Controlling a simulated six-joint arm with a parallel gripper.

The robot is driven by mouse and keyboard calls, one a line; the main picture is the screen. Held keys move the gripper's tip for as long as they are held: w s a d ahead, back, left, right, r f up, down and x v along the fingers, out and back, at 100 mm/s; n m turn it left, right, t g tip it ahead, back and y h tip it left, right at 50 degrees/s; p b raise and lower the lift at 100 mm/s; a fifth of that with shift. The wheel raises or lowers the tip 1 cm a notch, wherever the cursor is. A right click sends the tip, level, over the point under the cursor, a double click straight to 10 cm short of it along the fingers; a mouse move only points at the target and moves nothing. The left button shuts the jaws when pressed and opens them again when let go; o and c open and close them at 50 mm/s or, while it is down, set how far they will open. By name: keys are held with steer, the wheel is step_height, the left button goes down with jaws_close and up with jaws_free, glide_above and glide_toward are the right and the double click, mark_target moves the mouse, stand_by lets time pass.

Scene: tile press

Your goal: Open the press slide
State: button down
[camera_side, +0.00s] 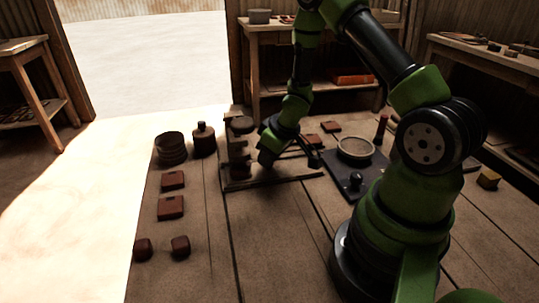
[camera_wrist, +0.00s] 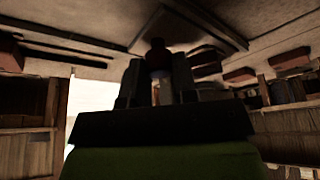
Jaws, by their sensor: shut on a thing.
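The press (camera_side: 238,150) is a dark upright frame with a long low rail (camera_side: 275,183) running right from its foot, in the middle of the side view. My gripper (camera_side: 270,162) is down beside the press, just above the rail. In the wrist view my gripper (camera_wrist: 160,78) is shut on a dark red-brown knob (camera_wrist: 158,52), which looks like the slide's handle. Rail-like bars (camera_wrist: 200,22) show beyond the fingers. My wrist hides part of the slide in the side view, and I cannot tell how far it is open.
A dark plate (camera_side: 338,182) with a round ring (camera_side: 355,149) and a black knob (camera_side: 356,180) lies to the right. Reddish tiles (camera_side: 171,207), a round stack (camera_side: 170,148) and a dark bottle-like weight (camera_side: 204,140) stand to the left. The front middle of the table is clear.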

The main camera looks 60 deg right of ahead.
steer(key=s+d, duration=0.7)
steer(key=shift+s+d, duration=0.3)
steer(key=c, duration=0.9)
jaws_free()
steer(key=shift+r, duration=0.15)
steer(key=v, duration=0.9)
steer(key=shift+r, duration=0.3)
steer(key=shift+s, duration=0.15)
